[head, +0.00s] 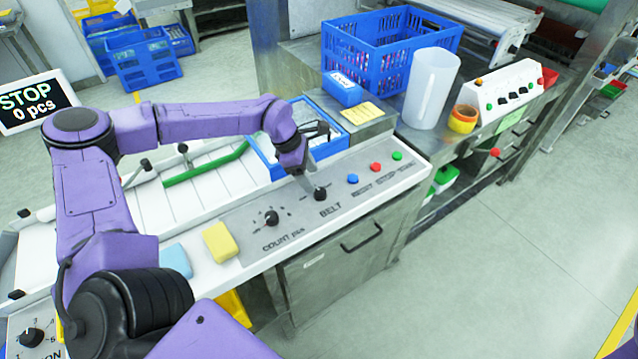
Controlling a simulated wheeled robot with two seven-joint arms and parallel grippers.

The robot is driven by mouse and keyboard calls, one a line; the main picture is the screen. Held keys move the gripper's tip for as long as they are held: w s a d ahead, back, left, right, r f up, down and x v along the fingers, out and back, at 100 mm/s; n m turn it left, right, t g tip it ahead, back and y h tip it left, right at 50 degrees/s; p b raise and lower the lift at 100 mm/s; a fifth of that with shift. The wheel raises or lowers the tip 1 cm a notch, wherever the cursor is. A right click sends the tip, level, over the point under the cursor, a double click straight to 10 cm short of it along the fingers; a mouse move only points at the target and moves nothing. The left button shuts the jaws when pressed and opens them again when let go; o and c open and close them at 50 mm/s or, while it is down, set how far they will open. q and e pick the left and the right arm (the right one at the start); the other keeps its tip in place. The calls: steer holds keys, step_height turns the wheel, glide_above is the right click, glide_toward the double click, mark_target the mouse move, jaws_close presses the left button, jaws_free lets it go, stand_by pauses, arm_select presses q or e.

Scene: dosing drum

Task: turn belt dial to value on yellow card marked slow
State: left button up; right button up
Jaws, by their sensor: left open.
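The belt dial (320,193) is a small black knob on the grey control panel, with the label BELT beside it. Its pointer setting is too small to read. My left gripper (308,184) points down just beside the belt dial, at its upper left; I cannot tell whether it touches the dial. It is open, with no object seen in it. A yellow card (362,112) with lines of print lies on the metal surface behind the panel; its words are too small to read. My right gripper is out of view.
The count dial (271,218) sits left of the belt dial. Blue (352,179), red (376,168) and green (397,156) buttons sit to its right. A blue tray (262,158) lies behind my left gripper. The screen (32,102) reads STOP, 0 pcs.

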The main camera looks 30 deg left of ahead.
mark_target(320, 191)
arm_select(q)
steer(key=x, duration=0.5)
steer(key=shift+w+f, duration=0.2)
steer(key=shift+w, duration=0.05)
steer(key=shift+d+f+p, duration=0.15)
steer(key=shift+f+p, duration=0.15)
steer(key=shift+f, duration=0.05)
steer(key=shift+s, duration=0.1)
steer(key=c, duration=1)
